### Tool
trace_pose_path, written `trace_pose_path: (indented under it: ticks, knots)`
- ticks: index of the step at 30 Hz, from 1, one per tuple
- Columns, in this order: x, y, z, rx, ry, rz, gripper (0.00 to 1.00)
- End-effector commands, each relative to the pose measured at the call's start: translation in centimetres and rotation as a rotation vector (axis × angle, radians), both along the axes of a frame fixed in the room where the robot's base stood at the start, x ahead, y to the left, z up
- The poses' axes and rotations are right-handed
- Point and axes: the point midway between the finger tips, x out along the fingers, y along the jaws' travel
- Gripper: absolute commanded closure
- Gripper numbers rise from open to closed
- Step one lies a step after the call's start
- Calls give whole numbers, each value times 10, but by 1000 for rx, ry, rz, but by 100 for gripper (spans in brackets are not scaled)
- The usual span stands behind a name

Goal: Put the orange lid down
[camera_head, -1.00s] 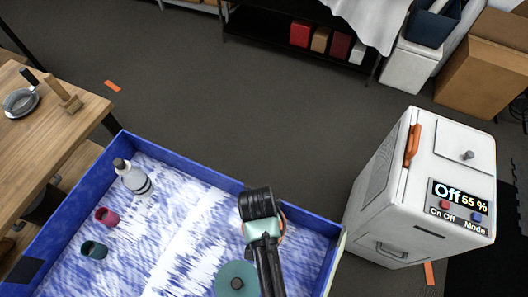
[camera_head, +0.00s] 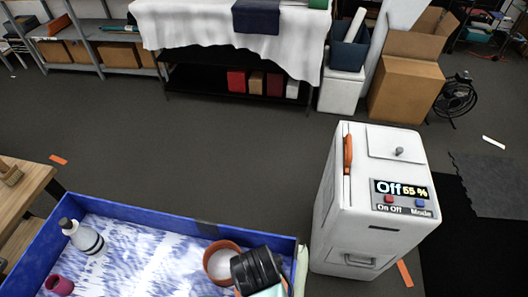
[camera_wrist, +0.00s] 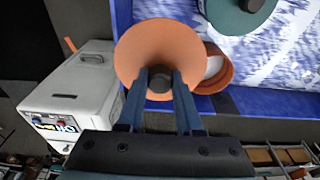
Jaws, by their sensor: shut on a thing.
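The orange lid (camera_wrist: 150,42) is a shallow round disc with a dark knob. In the wrist view my gripper (camera_wrist: 159,88) is shut on that knob, and the lid is held just beyond my fingertips. An orange pot (camera_wrist: 222,82) with a pale inside lies to the right of the lid in that view, partly overlapped by it. In the head view the pot (camera_head: 211,272) stands open in the blue-walled bin, close to its back wall. My dark wrist covers part of the pot there, and the lid is almost wholly hidden.
The blue bin (camera_head: 150,216) also holds a grey-white bottle (camera_head: 90,241) and a crimson cup (camera_head: 59,286) at left. A teal lid (camera_wrist: 238,14) shows in the wrist view. A white machine (camera_head: 365,190) reading "Off 55 %" stands right of the bin. A wooden table (camera_head: 20,195) is at far left.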

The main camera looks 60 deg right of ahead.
Motion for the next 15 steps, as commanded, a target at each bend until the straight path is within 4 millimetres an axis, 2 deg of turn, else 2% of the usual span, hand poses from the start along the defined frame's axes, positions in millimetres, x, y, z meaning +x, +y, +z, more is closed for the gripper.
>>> trace_pose_path:
  ticks: [5, 15]
  knots:
    - [-5, -1, -28, 2, 5, -13, 100]
    - [-4, -1, -116, 1, 4, -11, 100]
